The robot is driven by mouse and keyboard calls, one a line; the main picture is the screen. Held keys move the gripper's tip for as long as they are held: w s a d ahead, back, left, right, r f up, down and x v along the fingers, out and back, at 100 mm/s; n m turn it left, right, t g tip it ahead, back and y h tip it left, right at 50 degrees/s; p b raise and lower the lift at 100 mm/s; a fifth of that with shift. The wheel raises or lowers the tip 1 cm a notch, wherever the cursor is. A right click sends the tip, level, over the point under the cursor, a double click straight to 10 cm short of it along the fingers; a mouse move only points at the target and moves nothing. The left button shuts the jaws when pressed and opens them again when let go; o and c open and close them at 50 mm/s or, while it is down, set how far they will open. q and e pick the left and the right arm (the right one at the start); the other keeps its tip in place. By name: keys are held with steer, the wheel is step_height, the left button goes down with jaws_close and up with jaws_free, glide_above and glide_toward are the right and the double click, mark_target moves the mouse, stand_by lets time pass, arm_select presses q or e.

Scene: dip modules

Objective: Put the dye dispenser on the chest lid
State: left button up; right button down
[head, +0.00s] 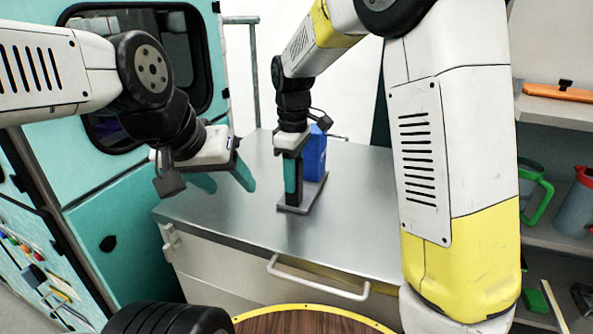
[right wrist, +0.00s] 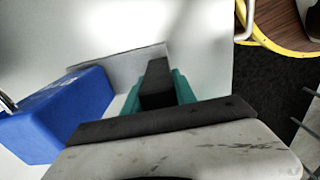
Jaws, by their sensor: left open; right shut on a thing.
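The dye dispenser has a blue tank (head: 315,155), a grey base plate and a dark upright part; it stands upright over the chest lid (head: 235,220), a grey metallic top. Its base appears to rest on the lid, though a small gap cannot be ruled out. My right gripper (head: 292,182) points down and is shut on the dark upright part, beside the tank. In the right wrist view the teal fingers (right wrist: 157,92) clasp this dark part, with the blue tank (right wrist: 60,115) to the left. My left gripper (head: 220,182) is open and empty above the lid's left side.
A teal cabinet wall with a dark window (head: 150,65) stands at the left. Shelves at the right hold a green-handled jug (head: 532,185) and a red-handled one (head: 575,205). A round wooden top with a yellow rim (head: 310,320) is in front. The lid's front is clear.

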steer(key=c, duration=1)
jaws_free()
steer(key=shift+f, duration=0.1)
